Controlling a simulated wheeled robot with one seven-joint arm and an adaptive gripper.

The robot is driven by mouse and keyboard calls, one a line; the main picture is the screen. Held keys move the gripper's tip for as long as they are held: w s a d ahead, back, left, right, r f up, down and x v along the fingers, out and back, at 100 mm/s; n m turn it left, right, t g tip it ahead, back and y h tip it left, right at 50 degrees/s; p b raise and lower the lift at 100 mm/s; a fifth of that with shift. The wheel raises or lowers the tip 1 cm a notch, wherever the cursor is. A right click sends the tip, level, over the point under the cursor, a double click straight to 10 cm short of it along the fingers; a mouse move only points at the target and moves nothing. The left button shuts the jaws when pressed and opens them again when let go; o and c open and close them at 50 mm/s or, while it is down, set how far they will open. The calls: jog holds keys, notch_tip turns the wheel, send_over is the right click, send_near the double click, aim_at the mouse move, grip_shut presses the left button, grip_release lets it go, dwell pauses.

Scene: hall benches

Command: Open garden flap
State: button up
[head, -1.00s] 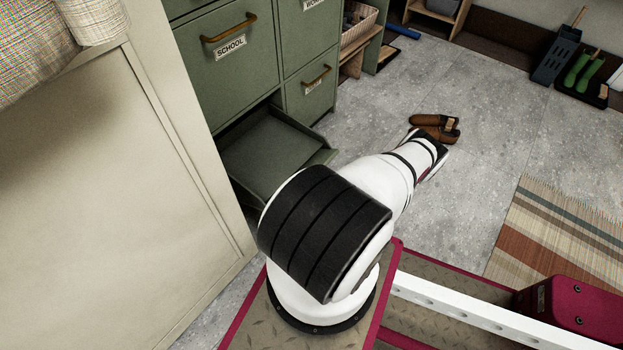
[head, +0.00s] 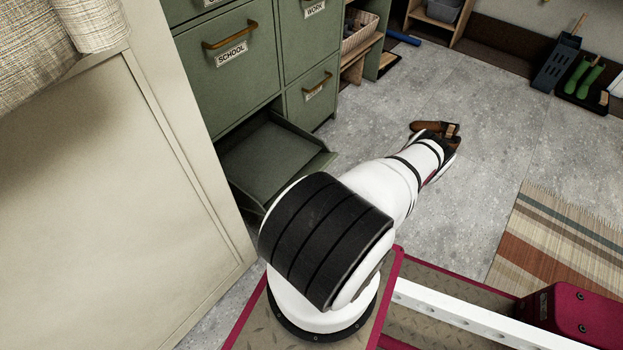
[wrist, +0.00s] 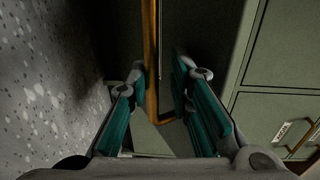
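A green cabinet (head: 235,85) with brass handles stands at the left-centre of the head view. Its lower-left flap (head: 262,160) is tipped open; no label on it shows. In the wrist view a brass bar (wrist: 151,50), apparently a handle close up, runs between the two teal fingers of my gripper (wrist: 164,72). The fingers are apart, and I see no clear contact with the bar. In the head view my arm hides the gripper. I cannot tell for sure which flap the bar belongs to; no garden label is readable.
The SCHOOL flap (head: 243,75) and WORK flap (head: 308,35) are shut. Brown shoes (head: 430,127) lie on the floor by my arm's far end. A pale cupboard (head: 95,190) stands close on the left. A striped rug (head: 555,240) lies right; grey floor between is clear.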

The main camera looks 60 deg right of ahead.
notch_tip(320, 180, up, 8)
jog(key=shift+r, duration=0.1)
dwell(0.4)
